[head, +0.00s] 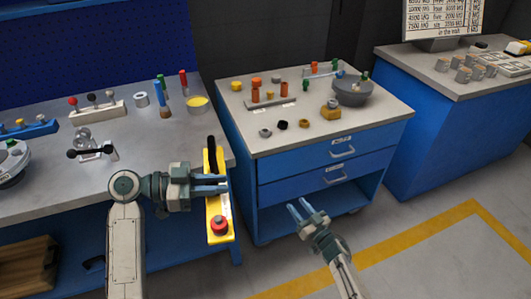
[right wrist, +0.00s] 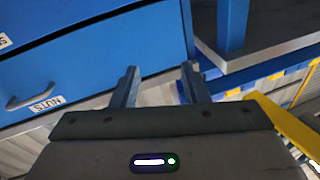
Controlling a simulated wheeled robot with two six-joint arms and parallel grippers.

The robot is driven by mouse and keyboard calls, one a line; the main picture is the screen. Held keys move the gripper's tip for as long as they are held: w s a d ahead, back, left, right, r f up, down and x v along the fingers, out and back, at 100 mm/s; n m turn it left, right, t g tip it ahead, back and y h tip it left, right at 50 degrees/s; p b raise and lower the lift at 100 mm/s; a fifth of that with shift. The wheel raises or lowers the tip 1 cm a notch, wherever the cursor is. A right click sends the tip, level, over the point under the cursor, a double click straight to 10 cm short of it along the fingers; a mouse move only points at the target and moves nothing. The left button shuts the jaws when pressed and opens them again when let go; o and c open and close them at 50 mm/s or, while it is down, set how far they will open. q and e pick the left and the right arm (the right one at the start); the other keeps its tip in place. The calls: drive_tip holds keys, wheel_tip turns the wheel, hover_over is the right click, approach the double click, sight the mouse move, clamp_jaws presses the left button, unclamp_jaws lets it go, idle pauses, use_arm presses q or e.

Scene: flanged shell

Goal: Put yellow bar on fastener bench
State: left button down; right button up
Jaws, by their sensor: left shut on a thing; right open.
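The yellow bar (head: 213,217) has a black handle at its upper end and a red knob at its lower end. My left gripper (head: 222,184) is shut on it around the middle, at the right edge of the left bench in the head view. The fastener bench (head: 262,146) is the blue drawer cabinet with a grey top in the middle, to the right of the bar. My right gripper (head: 300,210) is open and empty, low in front of the cabinet's open lower shelf. Its two fingers also show apart in the right wrist view (right wrist: 160,85), below a blue drawer.
The fastener bench top holds orange and yellow cylinders, nuts, a grey round device (head: 353,92) and a rack (head: 268,103). The left bench (head: 150,125) carries levers and tools. Another blue bench (head: 440,65) stands at the right.

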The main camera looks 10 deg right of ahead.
drive_tip(key=w+a+r+n+g+y, duration=0.1)
drive_tip(key=a+r+n+g+y, duration=0.4)
drive_tip(key=r, duration=0.4)
drive_tip(key=w+a+r+n+g+y, duration=0.2)
drive_tip(key=a+r+n+g+y, duration=0.25)
drive_tip(key=r, duration=0.45)
drive_tip(key=n+g, duration=0.8)
drive_tip(key=g, duration=0.3)
approach(222, 170)
drive_tip(key=w+d+r, duration=0.1)
drive_tip(key=d+r, duration=0.1)
drive_tip(key=h, duration=0.1)
drive_tip(key=shift+g, duration=0.45)
drive_tip(key=x, duration=1.2)
drive_tip(key=shift+a+r, duration=0.1)
drive_tip(key=shift+r, duration=0.05)
drive_tip(key=shift+c, duration=0.2)
